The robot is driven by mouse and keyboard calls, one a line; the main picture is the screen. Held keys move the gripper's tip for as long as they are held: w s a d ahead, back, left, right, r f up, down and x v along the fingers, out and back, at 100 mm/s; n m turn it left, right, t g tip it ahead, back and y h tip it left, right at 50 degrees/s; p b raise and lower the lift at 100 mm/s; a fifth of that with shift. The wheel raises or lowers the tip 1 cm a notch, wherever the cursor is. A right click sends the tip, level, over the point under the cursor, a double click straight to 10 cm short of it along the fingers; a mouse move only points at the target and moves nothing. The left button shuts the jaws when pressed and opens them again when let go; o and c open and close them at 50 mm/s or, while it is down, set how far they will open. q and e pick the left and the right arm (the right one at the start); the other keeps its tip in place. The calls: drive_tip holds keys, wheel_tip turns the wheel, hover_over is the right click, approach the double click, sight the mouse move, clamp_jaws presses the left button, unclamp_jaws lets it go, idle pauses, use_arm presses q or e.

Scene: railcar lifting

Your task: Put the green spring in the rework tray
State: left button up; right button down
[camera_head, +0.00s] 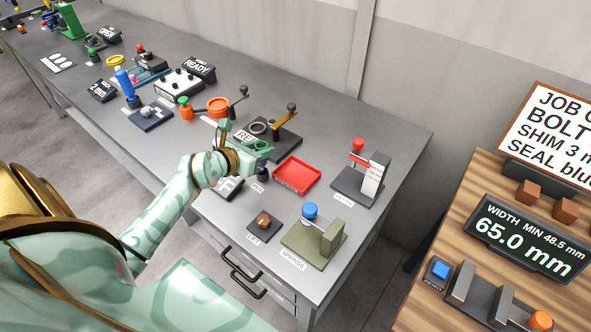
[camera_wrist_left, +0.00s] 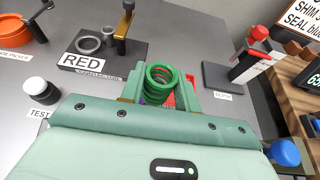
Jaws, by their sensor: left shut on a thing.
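My left gripper (camera_head: 256,150) is shut on the green spring (camera_wrist_left: 163,80), whose coils stand up between the fingers in the left wrist view. In the head view the spring (camera_head: 259,146) is small and partly hidden by the gripper. A shallow red tray (camera_head: 297,175), the only open tray in view, lies on the grey bench just right of the gripper. Its label is too small to read. The gripper appears to be above the bench, left of the tray. The spring and fingers hide most of the tray in the left wrist view. My right gripper is out of view.
A black stand with a post (camera_head: 285,133) is behind the tray. A red-knobbed gauge (camera_head: 358,175) stands right of it. A springs fixture with a blue knob (camera_head: 315,235) is in front. A wooden side table (camera_head: 480,190) holds a 65.0 mm display.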

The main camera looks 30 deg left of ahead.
use_arm(q)
drive_tip(key=w+d+f, duration=0.2)
drive_tip(key=w+d+f+b, duration=0.1)
drive_tip(key=w+f, duration=0.1)
drive_tip(key=w+d+f+b, duration=0.1)
drive_tip(key=w+d+f, duration=0.1)
drive_tip(key=w+f, duration=0.1)
drive_tip(key=shift+d+f, duration=0.1)
drive_tip(key=shift+d, duration=0.25)
drive_tip(key=f, duration=0.1)
drive_tip(key=f+b, duration=0.2)
drive_tip(key=f, duration=0.1)
drive_tip(key=shift+w+d, duration=0.15)
drive_tip(key=shift+w, duration=0.15)
drive_tip(key=shift+r, duration=0.1)
drive_tip(key=o, duration=1)
